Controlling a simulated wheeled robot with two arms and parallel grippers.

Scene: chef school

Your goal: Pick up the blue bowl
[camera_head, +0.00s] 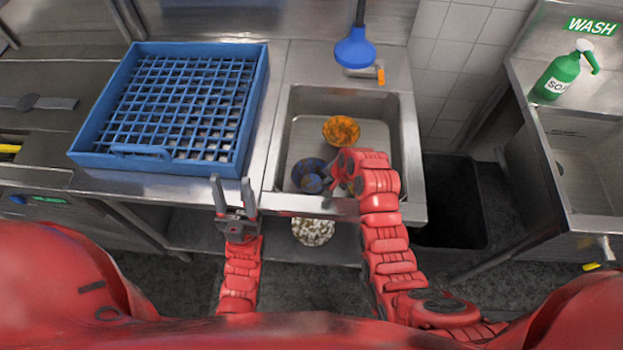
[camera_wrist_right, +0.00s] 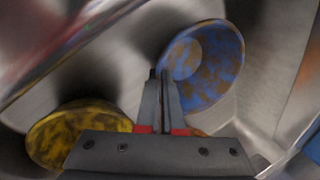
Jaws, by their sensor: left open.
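The blue bowl (camera_head: 306,168), stained with brown patches, is in the left front part of the sink basin. In the right wrist view, the blue bowl (camera_wrist_right: 213,62) shows its inside, with its rim at my fingertips. My right gripper (camera_wrist_right: 158,74) has its fingers close together, one on each side of the bowl's rim, and looks shut on it. In the head view, my right gripper (camera_head: 333,182) is partly hidden by its own wrist. My left gripper (camera_head: 231,188) is open and empty, in front of the counter's edge.
An orange-yellow stained bowl (camera_head: 341,131) sits further back in the sink (camera_head: 378,108). A blue dish rack (camera_head: 256,108) fills the counter at left. A green soap bottle (camera_head: 557,78) stands at right. Sink walls surround the bowls.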

